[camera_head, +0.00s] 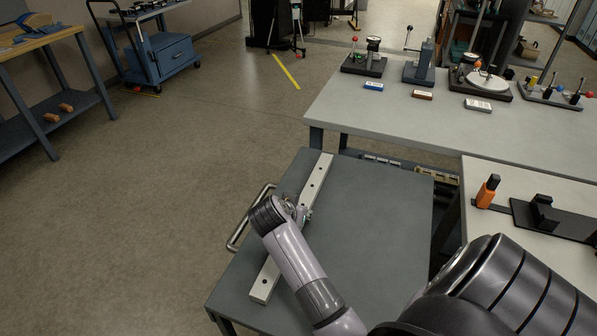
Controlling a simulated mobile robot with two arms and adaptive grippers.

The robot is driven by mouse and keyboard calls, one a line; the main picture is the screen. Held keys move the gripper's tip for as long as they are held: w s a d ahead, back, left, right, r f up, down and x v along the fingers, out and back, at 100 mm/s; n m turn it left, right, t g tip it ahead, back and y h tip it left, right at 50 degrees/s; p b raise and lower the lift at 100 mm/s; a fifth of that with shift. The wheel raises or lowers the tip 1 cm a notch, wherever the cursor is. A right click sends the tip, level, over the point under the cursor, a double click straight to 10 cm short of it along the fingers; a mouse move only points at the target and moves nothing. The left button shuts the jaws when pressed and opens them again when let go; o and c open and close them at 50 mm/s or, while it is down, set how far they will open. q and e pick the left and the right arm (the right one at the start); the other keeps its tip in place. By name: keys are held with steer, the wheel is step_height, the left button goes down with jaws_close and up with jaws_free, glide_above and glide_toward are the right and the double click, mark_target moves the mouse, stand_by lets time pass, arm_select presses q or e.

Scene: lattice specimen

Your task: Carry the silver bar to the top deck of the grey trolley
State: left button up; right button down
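The silver bar (316,180) is long and straight, with small dark holes along its top. It lies at a slant along the left side of the top deck of the grey trolley (375,230), running from the far edge toward the near left corner. It appears to rest on the deck. My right gripper (304,212) is at the middle of the bar, reached by an arm from the lower right. The wrist covers most of the fingers, so their opening and any hold on the bar are hidden. My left gripper is not in view.
The trolley's handle (238,230) sticks out on its left. A long workbench (440,115) with several fixtures stands beyond it. A pale table (530,190) with an orange-and-black item (487,192) is at the right. The floor (150,220) to the left is clear.

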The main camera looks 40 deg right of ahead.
steer(key=shift+r, duration=0.1)
steer(key=c, duration=1.6)
jaws_free()
steer(key=shift+f, duration=0.25)
steer(key=o, duration=0.5)
steer(key=shift+s, duration=0.1)
steer(key=shift+r, duration=0.3)
steer(key=v, duration=1.2)
steer(key=shift+r, duration=0.4)
